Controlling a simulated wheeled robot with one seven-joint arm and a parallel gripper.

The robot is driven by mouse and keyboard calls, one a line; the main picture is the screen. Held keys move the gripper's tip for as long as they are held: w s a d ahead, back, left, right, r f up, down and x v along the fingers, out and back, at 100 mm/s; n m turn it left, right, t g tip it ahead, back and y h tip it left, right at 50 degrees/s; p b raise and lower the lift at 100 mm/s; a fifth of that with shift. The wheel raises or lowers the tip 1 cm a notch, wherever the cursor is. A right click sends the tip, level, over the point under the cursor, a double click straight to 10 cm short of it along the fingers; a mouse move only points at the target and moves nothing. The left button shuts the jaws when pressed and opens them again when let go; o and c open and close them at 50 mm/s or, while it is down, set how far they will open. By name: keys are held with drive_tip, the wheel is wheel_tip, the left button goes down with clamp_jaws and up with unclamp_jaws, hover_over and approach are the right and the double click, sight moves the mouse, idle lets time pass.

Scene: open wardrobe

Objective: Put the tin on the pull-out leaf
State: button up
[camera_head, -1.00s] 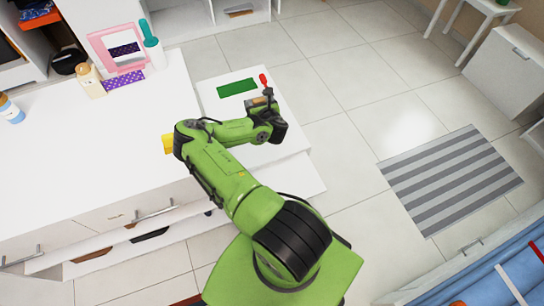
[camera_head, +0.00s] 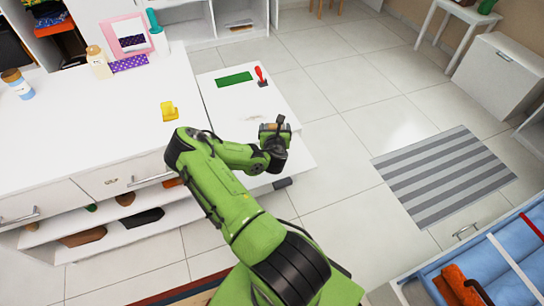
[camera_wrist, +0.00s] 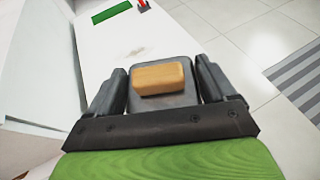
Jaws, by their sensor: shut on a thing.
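My gripper (camera_wrist: 160,88) is shut on a grey, rounded, box-like thing, which I take to be the tin (camera_wrist: 147,101). A tan block shows on its top; I cannot tell whether it is part of it. In the head view my gripper (camera_head: 275,126) is off the near right edge of the pull-out leaf (camera_head: 228,107), and the held thing is small and dark there. The leaf is a white board at the right end of the white dresser. A green rectangle (camera_head: 234,79) and a red-handled tool (camera_head: 261,76) are at its far part.
On the white dresser top (camera_head: 90,125) are a yellow item (camera_head: 169,110), a pink-framed mirror (camera_head: 127,36) and bottles. The leaf's middle looks mostly clear. Below the dresser is an open shelf with shoes. A striped mat (camera_head: 445,180) lies on the tiled floor to the right.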

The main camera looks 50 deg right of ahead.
wheel_tip(320, 180, down, 8)
drive_tip(key=b, duration=0.5)
drive_tip(key=o, duration=1.2)
